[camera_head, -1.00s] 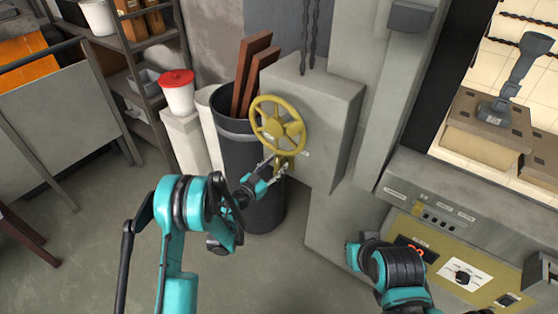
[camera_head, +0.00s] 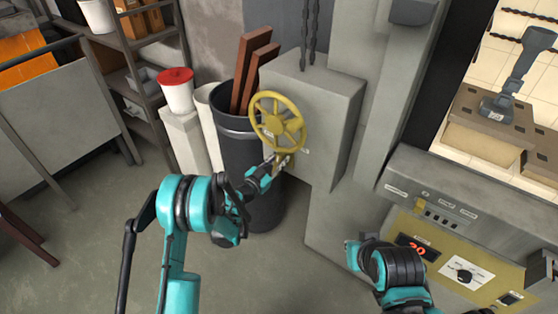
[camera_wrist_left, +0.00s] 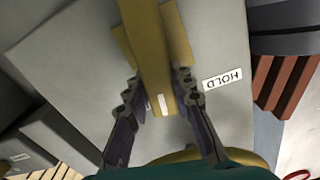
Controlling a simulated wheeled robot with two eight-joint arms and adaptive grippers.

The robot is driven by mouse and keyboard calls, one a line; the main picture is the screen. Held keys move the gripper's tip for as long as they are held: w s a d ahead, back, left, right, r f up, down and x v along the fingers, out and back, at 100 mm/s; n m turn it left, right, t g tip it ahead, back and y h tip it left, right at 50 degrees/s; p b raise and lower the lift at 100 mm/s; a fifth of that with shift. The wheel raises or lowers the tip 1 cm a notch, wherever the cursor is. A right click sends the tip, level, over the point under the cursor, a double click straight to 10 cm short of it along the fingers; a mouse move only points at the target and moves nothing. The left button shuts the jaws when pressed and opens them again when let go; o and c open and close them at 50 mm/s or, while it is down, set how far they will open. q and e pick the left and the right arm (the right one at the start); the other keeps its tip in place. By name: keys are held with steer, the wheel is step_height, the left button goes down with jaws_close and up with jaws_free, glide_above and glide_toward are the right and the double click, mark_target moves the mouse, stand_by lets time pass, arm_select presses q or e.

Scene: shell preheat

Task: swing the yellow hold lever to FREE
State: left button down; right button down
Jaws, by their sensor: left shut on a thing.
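The yellow hold lever (camera_wrist_left: 156,62) runs down the middle of the left wrist view, against a grey housing. In the head view it shows small (camera_head: 289,159), just below the yellow handwheel. My left gripper (camera_wrist_left: 157,88) has one finger on each side of the lever and is shut on it; it also shows in the head view (camera_head: 272,163). A white HOLD label (camera_wrist_left: 222,79) is upside down, to the right of the lever. I cannot make out a FREE label. My right arm shows at the lower right of the head view, but its gripper is not visible.
The yellow handwheel (camera_head: 278,122) sits right above the lever on the grey housing (camera_head: 328,115). A dark bin (camera_head: 245,160) with brown planks stands close behind my left gripper. A control panel (camera_head: 450,255) is at the lower right. The floor at lower left has free room.

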arm_select(q)
steer(key=shift+s+d+f+m+b, duration=0.15)
steer(key=shift+m+b, duration=0.2)
steer(key=shift+m, duration=0.25)
steer(key=shift+d+f+m+b, duration=0.1)
steer(key=shift+m+b, duration=0.2)
steer(key=shift+m, duration=0.3)
steer(key=shift+s+d+r+m, duration=0.1)
steer(key=shift+m, duration=0.7)
steer(key=c, duration=1.3)
jaws_free()
steer(key=shift+s, duration=0.1)
steer(key=v, duration=0.7)
steer(key=shift+s, duration=0.1)
